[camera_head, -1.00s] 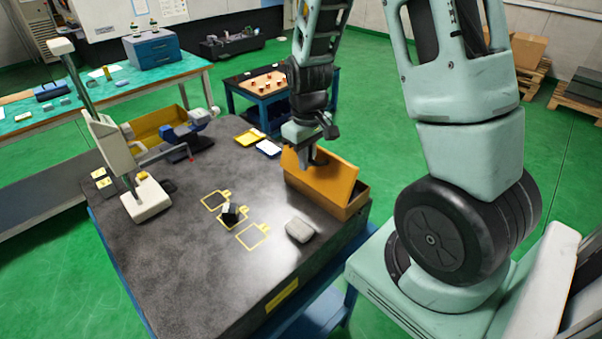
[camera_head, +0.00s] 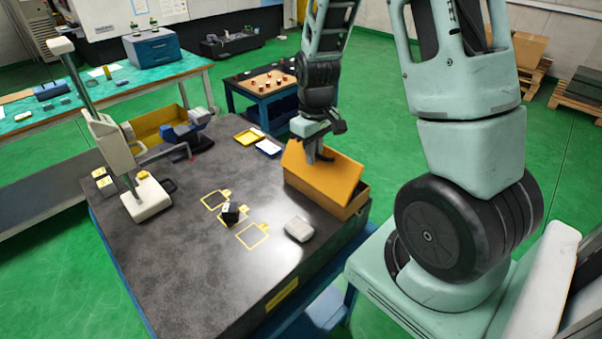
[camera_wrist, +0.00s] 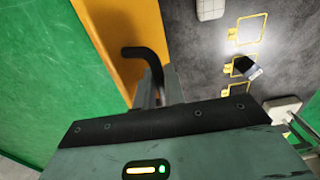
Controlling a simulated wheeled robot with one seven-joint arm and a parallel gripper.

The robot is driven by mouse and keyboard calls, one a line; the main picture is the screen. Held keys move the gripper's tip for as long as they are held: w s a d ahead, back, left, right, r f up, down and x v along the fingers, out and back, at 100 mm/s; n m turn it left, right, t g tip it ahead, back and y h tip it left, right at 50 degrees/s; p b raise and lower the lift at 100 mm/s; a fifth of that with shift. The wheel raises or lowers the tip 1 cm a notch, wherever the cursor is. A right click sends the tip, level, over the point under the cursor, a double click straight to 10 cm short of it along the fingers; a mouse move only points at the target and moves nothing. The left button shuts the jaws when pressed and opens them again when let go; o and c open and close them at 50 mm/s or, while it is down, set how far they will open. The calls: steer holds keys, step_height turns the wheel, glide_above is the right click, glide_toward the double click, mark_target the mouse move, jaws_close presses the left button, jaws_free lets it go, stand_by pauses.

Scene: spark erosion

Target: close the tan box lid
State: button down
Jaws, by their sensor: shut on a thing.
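The tan box (camera_head: 357,203) stands at the right edge of the dark table. Its orange-tan lid (camera_head: 335,182) is tilted up, leaving a gap on the right side. My gripper (camera_head: 318,155) is at the raised upper edge of the lid. In the wrist view, my gripper (camera_wrist: 160,88) has its fingers close together around a black bent bar (camera_wrist: 146,56), which lies over the lid (camera_wrist: 122,35). The bar looks like the lid's handle; where it joins the lid is hidden. The box interior is mostly hidden.
A grey-white block (camera_head: 299,229) lies left of the box. Yellow outlines (camera_head: 252,236) and a small black object (camera_head: 232,213) are farther left. A yellow tray (camera_head: 249,136) and a white-topped tray (camera_head: 268,147) lie behind. The front of the dark table (camera_head: 190,280) is clear.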

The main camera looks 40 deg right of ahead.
mark_target(325, 145)
steer(key=shift+d, duration=0.1)
steer(key=shift+d+f, duration=0.1)
steer(key=shift+d, duration=0.8)
steer(key=shift+d+f+b, duration=0.2)
steer(key=shift+d, duration=0.3)
steer(key=shift+d+f+b, duration=0.15)
steer(key=shift+d+b, duration=0.05)
steer(key=shift+d, duration=0.25)
steer(key=shift+d+f, duration=0.1)
steer(key=shift+d, duration=0.05)
steer(key=shift+w+d+f+b, duration=0.1)
steer(key=shift+d+f+b, duration=0.3)
steer(key=shift+d, duration=0.35)
steer(key=shift+f, duration=0.1)
